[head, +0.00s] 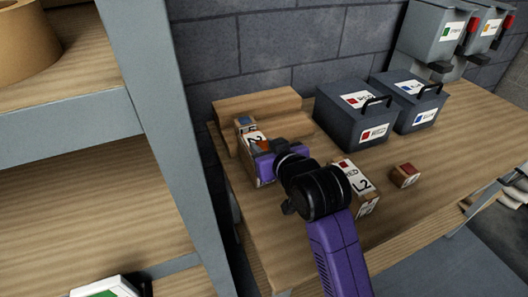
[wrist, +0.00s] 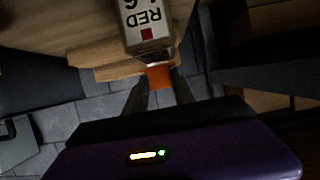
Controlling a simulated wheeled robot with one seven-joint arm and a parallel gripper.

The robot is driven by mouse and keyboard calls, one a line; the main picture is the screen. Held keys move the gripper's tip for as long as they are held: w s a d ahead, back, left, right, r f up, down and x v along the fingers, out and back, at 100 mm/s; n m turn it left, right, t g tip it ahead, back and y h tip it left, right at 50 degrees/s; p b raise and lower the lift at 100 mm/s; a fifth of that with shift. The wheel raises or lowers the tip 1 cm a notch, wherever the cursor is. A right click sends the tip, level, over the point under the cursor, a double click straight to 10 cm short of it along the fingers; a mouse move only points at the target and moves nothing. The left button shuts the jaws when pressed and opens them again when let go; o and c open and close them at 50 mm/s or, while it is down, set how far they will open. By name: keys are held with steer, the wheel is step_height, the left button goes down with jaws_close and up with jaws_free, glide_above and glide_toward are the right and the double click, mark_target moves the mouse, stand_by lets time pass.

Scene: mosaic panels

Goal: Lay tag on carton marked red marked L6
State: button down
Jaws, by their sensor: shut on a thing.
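An orange tag (wrist: 158,76) is held between the fingertips of my gripper (wrist: 160,88) in the wrist view. A bit of the orange tag (head: 262,144) also shows by my purple gripper (head: 268,156) in the head view. A carton with a white label reading RED, a red square and a partly cut-off 6 (wrist: 148,18) is just beyond the tag in the wrist view. In the head view the carton at my gripper (head: 251,137) is partly hidden by it. I cannot tell whether tag and carton touch.
A carton marked RED L2 (head: 362,184) and a small red-topped block (head: 405,175) stand right of my arm. Two dark handled bins (head: 352,128) (head: 420,112) stand behind. Brown boards (head: 258,104) lie at the wall. A grey shelf post (head: 165,120) is left.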

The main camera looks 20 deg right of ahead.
steer(key=shift+f, duration=0.85)
steer(key=shift+f, duration=0.15)
steer(key=c, duration=1.1)
jaws_free()
steer(key=shift+o, duration=0.2)
steer(key=shift+s+r, duration=0.15)
steer(key=shift+r, duration=0.05)
steer(key=v, duration=1.1)
steer(key=shift+s+r, duration=0.2)
steer(key=shift+s, duration=0.1)
